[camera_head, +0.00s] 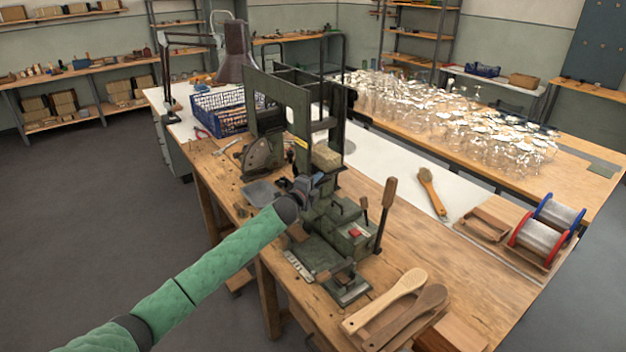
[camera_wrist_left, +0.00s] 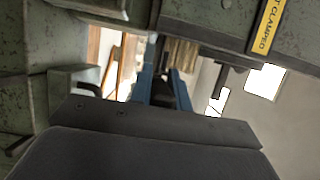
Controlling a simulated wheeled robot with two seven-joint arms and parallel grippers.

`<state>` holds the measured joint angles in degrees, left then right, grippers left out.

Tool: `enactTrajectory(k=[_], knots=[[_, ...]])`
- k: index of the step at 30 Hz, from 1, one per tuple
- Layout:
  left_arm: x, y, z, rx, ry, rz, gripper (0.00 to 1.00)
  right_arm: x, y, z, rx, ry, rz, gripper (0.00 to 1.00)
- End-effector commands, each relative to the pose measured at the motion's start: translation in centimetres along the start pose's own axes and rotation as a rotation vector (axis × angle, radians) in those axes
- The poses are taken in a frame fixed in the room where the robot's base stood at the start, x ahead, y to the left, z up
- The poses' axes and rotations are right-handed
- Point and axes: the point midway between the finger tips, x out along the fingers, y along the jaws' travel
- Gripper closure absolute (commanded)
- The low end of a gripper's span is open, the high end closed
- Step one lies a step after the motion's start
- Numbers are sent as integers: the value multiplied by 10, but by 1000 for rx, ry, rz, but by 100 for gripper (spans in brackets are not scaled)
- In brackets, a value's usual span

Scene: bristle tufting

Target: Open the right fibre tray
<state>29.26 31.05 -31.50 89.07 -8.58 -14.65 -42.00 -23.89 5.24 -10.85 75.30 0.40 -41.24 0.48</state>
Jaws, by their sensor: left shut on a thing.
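The green tufting machine (camera_head: 345,235) stands on the wooden bench. A tan block of fibre (camera_head: 326,157) sits in its upper part, and tan fibre (camera_wrist_left: 182,55) also shows beyond the fingers in the left wrist view. My left gripper (camera_head: 312,184) reaches into the machine just below that block. Its blue fingers (camera_wrist_left: 165,85) are shut on a small dark handle (camera_wrist_left: 166,97). Which tray the handle belongs to is hard to tell, as machine parts and my gripper hide it. My right gripper is not in view.
A yellow label (camera_wrist_left: 268,25) is on a machine plate close above my left gripper. An upright wooden-handled lever (camera_head: 387,205) stands right of the machine. Brush blanks (camera_head: 385,305) lie in front, wire spools (camera_head: 545,228) at right. A blue crate (camera_head: 218,112) stands behind.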

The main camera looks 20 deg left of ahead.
Motion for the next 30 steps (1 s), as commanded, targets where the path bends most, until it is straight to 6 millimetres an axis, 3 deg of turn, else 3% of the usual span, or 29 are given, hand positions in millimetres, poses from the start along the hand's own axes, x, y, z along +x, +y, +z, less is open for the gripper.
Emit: enactTrajectory(k=[1, 6, 12, 25, 26, 28, 30], knots=[[-6, 3, -17, -3, 5, 1, 100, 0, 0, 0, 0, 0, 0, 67], [-26, 2, -64, -4, 4, 1, 100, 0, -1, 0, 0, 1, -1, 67], [-42, 2, -102, -3, 2, 1, 100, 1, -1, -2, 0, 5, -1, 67], [-47, 3, -113, -3, 3, 3, 100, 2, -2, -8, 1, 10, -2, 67], [-47, 3, -113, -3, 3, 3, 76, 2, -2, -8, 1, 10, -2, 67], [-47, 3, -113, -2, 3, 2, 62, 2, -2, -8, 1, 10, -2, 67], [-47, 2, -112, -2, 2, 2, 60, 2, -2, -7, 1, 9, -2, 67]])
